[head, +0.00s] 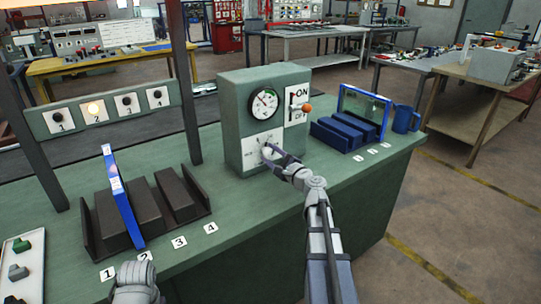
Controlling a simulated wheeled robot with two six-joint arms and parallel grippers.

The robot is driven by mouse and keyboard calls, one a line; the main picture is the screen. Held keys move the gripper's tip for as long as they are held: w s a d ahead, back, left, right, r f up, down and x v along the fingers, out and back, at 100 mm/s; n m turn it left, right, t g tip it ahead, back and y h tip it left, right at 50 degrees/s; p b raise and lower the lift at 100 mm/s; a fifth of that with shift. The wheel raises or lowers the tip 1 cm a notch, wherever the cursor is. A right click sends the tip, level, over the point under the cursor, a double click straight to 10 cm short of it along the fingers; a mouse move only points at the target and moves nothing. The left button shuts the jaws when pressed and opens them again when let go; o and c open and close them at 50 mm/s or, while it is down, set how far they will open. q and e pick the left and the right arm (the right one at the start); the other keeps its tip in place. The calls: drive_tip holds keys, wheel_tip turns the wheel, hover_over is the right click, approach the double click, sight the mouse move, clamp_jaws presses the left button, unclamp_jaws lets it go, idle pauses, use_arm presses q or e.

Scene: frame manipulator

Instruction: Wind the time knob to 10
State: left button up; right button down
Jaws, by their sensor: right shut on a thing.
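A grey-green control box (244,95) stands on the green bench. Its front has a round dial (265,103) with a dark needle and, below it, a white plate (249,160) carrying the knob. My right gripper (268,151) is shut on the pale time knob at this plate. The fingers cover most of the knob, and its setting and the plate's markings are too small to read. My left gripper (136,283) is at the bottom edge, in front of the rack; its fingers do not show.
An ON/OFF lever (306,108) with an orange ball sits beside the dial. A dark rack (172,195) holding a blue frame (122,197) is at left. A blue rack (335,136), another frame (364,104) and a blue mug (406,118) are at right. A button panel (77,115) stands behind.

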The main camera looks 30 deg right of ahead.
drive_tip(key=shift+m, duration=1)
drive_tip(key=shift+c, duration=1.5)
unclamp_jaws()
drive_tip(key=s, duration=0.8)
drive_tip(key=shift+d, duration=0.3)
drive_tip(key=shift+w, duration=0.1)
